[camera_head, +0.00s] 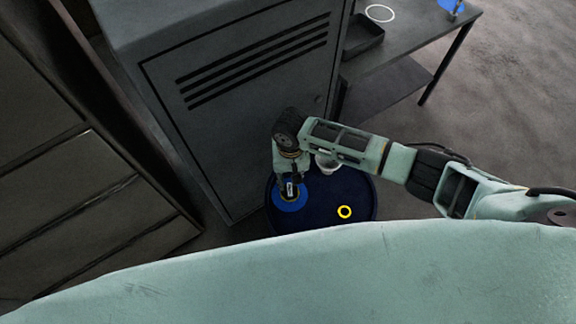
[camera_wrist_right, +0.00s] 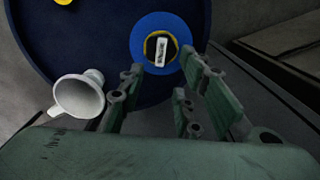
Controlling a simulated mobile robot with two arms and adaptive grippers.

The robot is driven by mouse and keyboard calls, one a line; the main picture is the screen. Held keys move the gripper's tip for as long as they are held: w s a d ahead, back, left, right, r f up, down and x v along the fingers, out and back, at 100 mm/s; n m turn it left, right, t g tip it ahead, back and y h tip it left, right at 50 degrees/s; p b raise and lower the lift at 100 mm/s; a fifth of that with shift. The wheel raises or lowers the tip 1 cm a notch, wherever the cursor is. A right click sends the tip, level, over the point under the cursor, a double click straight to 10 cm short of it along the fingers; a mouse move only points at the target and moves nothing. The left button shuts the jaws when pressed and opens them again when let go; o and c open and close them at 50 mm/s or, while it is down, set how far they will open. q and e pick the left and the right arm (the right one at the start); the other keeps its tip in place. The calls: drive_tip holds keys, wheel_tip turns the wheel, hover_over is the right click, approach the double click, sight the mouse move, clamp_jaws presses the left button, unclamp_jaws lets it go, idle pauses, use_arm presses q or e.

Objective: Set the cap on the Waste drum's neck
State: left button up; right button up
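The dark blue drum (camera_head: 325,205) stands on the floor in front of the grey cabinet. On its top, at the left, is a blue disc (camera_head: 289,200); in the wrist view the blue disc (camera_wrist_right: 142,38) surrounds a yellow-edged dark centre with a white bar (camera_wrist_right: 160,52) on it. I cannot tell cap from neck there. My right gripper (camera_head: 290,187) points down over this spot. In the wrist view the right gripper's fingers (camera_wrist_right: 174,68) are apart, to either side of and below the white bar, with nothing visibly clamped. My left gripper is out of view.
A white funnel (camera_wrist_right: 78,96) is beside the right gripper; it also shows in the head view (camera_head: 327,165). A yellow ring (camera_head: 344,212) is on the drum top. The grey cabinet (camera_head: 235,110) stands close behind, and a table (camera_head: 410,45) at upper right.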

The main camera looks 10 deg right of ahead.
sight(290, 189)
drive_tip(key=shift+s+f, duration=0.15)
wheel_tip(290, 189, down, 2)
drive_tip(key=shift+a+b, duration=0.1)
drive_tip(key=shift+b, duration=1.15)
wheel_tip(290, 189, down, 4)
drive_tip(key=b, duration=0.4)
drive_tip(key=shift+r, duration=0.2)
drive_tip(key=shift+f, duration=0.35)
drive_tip(key=shift+f+b, duration=0.45)
drive_tip(key=shift+f, duration=0.6)
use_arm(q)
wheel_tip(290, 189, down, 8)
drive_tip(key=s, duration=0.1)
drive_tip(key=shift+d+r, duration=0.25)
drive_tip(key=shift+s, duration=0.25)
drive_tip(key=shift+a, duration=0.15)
use_arm(e)
clamp_jaws()
